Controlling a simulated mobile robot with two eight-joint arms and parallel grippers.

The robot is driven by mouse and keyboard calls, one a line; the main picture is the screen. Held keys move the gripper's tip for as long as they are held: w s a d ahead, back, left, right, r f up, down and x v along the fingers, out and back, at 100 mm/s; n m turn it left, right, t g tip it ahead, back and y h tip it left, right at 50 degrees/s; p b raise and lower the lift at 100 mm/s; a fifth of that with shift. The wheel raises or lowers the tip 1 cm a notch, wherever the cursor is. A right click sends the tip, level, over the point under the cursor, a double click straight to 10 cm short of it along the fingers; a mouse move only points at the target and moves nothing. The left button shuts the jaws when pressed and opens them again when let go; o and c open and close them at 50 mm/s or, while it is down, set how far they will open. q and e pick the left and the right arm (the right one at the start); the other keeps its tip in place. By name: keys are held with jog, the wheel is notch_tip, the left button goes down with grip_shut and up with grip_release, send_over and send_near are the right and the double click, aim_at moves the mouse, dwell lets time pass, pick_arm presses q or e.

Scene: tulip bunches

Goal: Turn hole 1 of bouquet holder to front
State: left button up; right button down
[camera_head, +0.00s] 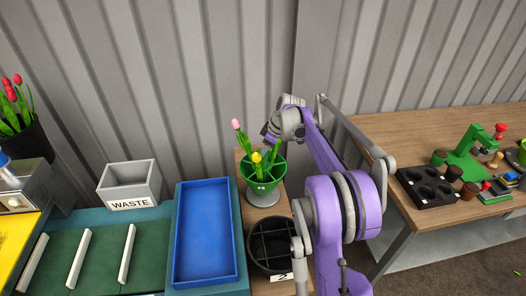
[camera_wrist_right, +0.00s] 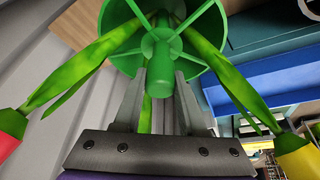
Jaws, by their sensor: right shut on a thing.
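The bouquet holder is a green bowl (camera_head: 270,182) with dividers, on a grey pedestal (camera_head: 262,198). A small pale mark is on its near side, too small to read. A pink tulip (camera_head: 236,123) and a yellow tulip (camera_head: 256,157) stand in it. My right gripper (camera_head: 268,139) reaches down to the bowl from behind the flowers. In the right wrist view its fingers (camera_wrist_right: 160,85) are shut at the centre of the holder (camera_wrist_right: 185,20), where the dividers meet. Stems and leaves spread to both sides. My left gripper is out of view.
A blue tray (camera_head: 179,235), a grey waste bin (camera_head: 130,187) and a black divided pot (camera_head: 253,258) stand nearby. A wooden table (camera_head: 400,220) with a black holed tray (camera_head: 428,186) is at right. A corrugated wall stands behind.

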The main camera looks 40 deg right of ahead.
jog(key=shift+n+y+p, duration=0.3)
jog(key=shift+n, duration=0.8)
jog(key=shift+n+g, duration=0.4)
jog(key=shift+c, duration=2.3)
grip_release()
jog(key=v, duration=1)
jog(key=shift+d+r+p, duration=0.25)
jog(key=shift+r+p, duration=0.1)
jog(key=shift+p, duration=0.05)
jog(key=shift+s, duration=0.15)
